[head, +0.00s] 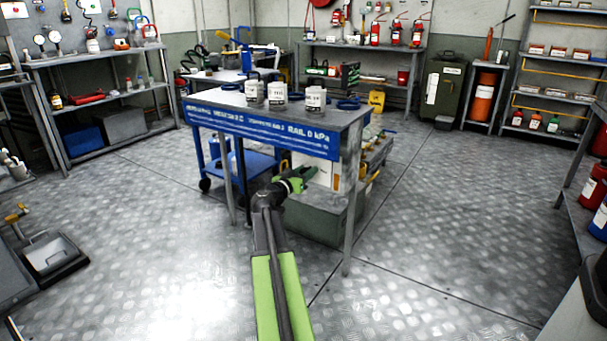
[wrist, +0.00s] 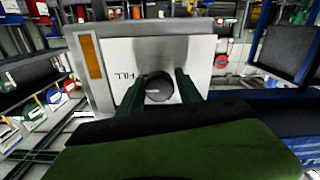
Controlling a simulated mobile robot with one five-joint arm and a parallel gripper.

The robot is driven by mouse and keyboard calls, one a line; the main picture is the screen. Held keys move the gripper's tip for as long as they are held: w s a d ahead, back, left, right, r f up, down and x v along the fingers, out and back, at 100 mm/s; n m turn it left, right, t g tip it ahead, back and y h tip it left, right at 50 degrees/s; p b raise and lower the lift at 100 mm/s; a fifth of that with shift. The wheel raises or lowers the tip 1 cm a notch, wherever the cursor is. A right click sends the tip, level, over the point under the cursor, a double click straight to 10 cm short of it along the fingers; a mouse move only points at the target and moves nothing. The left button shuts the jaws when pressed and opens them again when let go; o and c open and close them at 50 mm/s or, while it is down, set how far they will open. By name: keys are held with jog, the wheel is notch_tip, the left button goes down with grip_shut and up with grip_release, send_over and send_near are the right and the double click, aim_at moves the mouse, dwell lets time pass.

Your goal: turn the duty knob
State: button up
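A round dark knob (wrist: 158,88) sits on a white panel (wrist: 200,55) in the wrist view, beside lettering that appears upside down and looks like "FILL". The fingers of my gripper (wrist: 160,91) stand on either side of the knob with a narrow gap showing, and I see no clear contact. In the head view my gripper (head: 297,178) points at the white panel (head: 323,172) below the edge of the bench (head: 262,125). The knob cannot be made out there. No knob marked "duty" is readable.
An orange strip (wrist: 92,60) runs beside the panel. White canisters (head: 315,101) stand on the bench, above a blue sign with "RAIL 0 kPa". A bench leg (head: 348,225) stands close to the right of my arm. The floor (head: 430,240) is clear at the right.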

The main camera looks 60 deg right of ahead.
grip_shut()
jog(key=shift+a+f, duration=0.1)
jog(key=shift+a, duration=0.35)
jog(key=shift+d, duration=0.4)
jog(key=shift+d+n, duration=0.1)
jog(key=shift+n, duration=0.4)
jog(key=n, duration=0.6)
jog(key=shift+n, duration=0.4)
jog(key=n, duration=1)
